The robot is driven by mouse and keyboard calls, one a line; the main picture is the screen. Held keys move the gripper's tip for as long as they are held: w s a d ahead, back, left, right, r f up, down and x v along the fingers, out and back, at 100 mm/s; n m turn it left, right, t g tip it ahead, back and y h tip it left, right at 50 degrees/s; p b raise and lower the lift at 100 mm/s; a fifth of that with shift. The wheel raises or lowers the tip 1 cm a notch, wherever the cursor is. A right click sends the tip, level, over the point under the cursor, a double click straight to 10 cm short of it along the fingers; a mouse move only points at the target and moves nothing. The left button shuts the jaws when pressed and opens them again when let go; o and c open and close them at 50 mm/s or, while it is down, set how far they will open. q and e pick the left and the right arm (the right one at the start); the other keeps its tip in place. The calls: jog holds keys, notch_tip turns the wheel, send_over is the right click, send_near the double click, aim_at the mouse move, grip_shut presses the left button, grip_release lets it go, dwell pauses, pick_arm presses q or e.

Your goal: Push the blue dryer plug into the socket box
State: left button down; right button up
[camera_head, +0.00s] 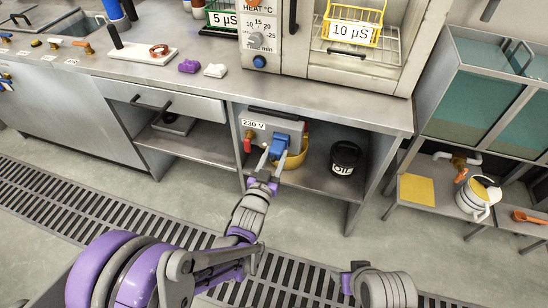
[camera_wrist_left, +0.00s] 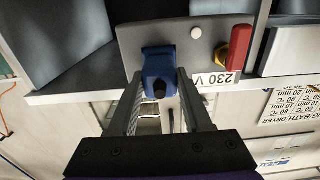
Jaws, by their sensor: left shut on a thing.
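The blue dryer plug (camera_head: 279,145) is between the fingers of my left gripper (camera_head: 270,160), which is shut on it, in front of the grey socket box (camera_head: 290,124) under the bench. In the left wrist view the plug (camera_wrist_left: 158,68) lies between the two finger ends of the gripper (camera_wrist_left: 158,85), against or very close to the face of the socket box (camera_wrist_left: 205,55). The contact behind the plug is hidden, so I cannot tell how deep it sits.
A red lever (camera_wrist_left: 240,48) sits on the box face beside the 230 V label (camera_head: 253,124). The bench edge (camera_head: 300,112) overhangs the box.

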pick_arm(q)
jog(key=shift+w+d, duration=0.2)
jog(key=shift+w, duration=0.35)
jog(key=shift+c, duration=1.3)
grip_release()
jog(key=v, duration=1)
jog(key=shift+s+a+p, duration=0.15)
jog(key=shift+s+p, duration=0.2)
jog(key=shift+p, duration=0.1)
